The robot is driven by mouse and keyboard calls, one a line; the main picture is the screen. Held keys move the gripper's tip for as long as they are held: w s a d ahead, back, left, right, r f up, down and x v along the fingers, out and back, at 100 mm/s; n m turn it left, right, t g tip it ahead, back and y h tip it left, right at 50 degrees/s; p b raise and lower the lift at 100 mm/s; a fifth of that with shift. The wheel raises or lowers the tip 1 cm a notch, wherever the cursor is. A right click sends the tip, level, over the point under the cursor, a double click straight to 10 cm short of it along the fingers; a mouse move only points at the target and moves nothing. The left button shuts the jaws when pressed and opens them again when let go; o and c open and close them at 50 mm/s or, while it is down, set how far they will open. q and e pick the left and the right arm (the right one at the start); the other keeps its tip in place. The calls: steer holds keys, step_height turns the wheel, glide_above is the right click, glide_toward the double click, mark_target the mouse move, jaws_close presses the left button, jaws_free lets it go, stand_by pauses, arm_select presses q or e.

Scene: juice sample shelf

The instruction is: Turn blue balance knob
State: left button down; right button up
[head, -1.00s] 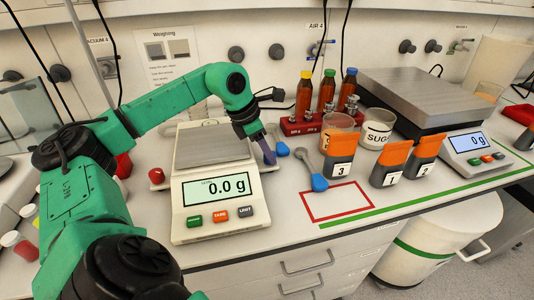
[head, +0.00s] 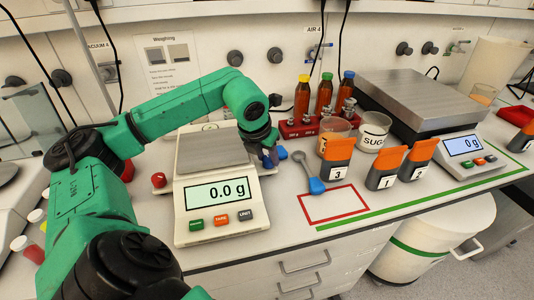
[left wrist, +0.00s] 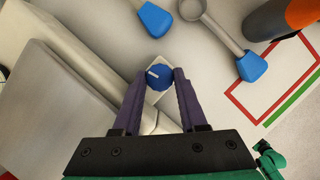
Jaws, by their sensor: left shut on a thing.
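The white balance (head: 222,222) stands left of centre in the head view, its display (head: 219,193) reading 0.0 g. The blue knob (left wrist: 158,77) with a white pointer mark shows in the left wrist view, on a small pale base beside the balance. My left gripper (head: 268,160) is at the balance's right side. In the left wrist view its two purple fingers (left wrist: 157,76) are closed on opposite sides of the blue knob. In the head view the gripper largely hides the knob. My right gripper is not in view.
A red knob (head: 158,180) sits at the balance's left. A blue-handled spoon (head: 316,186) lies to the right, near a red rectangle (head: 334,204). Orange-topped containers (head: 384,168), a red bottle rack (head: 300,129) and a larger scale (head: 408,100) stand further right.

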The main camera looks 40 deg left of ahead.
arm_select(q)
steer(key=shift+r, duration=0.15)
stand_by(0.3)
steer(key=shift+c, duration=2.2)
jaws_free()
steer(key=p+v, duration=0.2)
steer(key=v, duration=1.2)
steer(key=shift+r, duration=0.2)
steer(key=shift+s+d, duration=0.1)
